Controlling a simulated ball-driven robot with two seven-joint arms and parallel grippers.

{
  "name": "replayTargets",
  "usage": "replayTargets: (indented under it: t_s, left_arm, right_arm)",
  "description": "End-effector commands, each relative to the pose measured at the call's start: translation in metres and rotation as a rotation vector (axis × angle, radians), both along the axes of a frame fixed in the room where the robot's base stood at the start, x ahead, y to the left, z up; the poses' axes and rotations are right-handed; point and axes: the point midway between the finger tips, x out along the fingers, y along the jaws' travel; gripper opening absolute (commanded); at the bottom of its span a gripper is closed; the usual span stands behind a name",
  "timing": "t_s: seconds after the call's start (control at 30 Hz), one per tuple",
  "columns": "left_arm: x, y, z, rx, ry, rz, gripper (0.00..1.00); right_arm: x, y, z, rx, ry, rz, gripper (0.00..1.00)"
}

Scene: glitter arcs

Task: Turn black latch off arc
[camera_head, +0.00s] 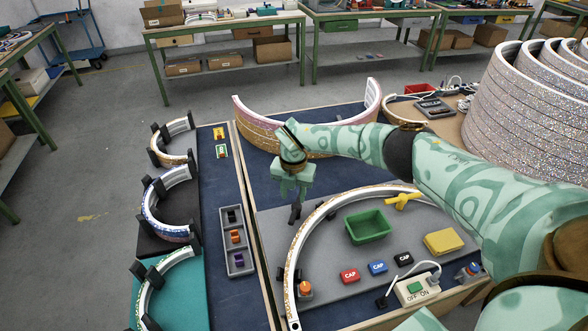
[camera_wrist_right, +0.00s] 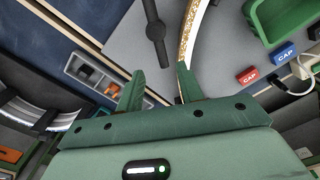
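The glitter arc (camera_head: 303,240) stands on the grey board (camera_head: 345,274), curving from bottom left to upper right. The black latch (camera_head: 296,213) is below my right gripper, partly hidden by it. In the right wrist view the black latch (camera_wrist_right: 155,31) is a bar with a round hub, left of the arc (camera_wrist_right: 194,32), roughly along it, with grey board showing between them. My right gripper (camera_head: 290,193) points down above the latch. Its two fingers are apart with nothing between them in the wrist view (camera_wrist_right: 160,80). My left gripper is not in view.
A yellow latch (camera_head: 402,200) and an orange-topped latch (camera_head: 304,289) sit by the arc. Inside it are a green bin (camera_head: 368,227), several cap blocks (camera_head: 349,276), a yellow block (camera_head: 443,242) and a switch box (camera_head: 416,288). A parts tray (camera_head: 236,241) lies left.

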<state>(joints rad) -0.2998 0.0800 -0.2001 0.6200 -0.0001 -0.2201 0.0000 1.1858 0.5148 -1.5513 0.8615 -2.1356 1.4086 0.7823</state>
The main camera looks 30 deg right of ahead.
Motion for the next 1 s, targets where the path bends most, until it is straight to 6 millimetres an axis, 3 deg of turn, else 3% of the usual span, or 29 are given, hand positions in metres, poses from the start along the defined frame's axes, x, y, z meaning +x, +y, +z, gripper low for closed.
replayTargets:
  t_s: [0.03, 0.1, 0.37, 1.0]
  left_arm:
    - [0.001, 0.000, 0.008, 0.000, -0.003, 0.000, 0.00]
    - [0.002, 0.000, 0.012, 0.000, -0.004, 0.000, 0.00]
    - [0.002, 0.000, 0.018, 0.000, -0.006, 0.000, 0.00]
    - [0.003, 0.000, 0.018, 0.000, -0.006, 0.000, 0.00]
  right_arm:
    - [0.001, -0.001, 0.019, -0.001, -0.004, 0.000, 0.37]
    - [0.000, 0.000, 0.036, 0.000, -0.003, 0.001, 0.37]
    - [0.000, 0.000, 0.078, 0.000, 0.000, -0.001, 0.37]
    - [0.000, 0.000, 0.084, 0.000, 0.001, -0.001, 0.37]
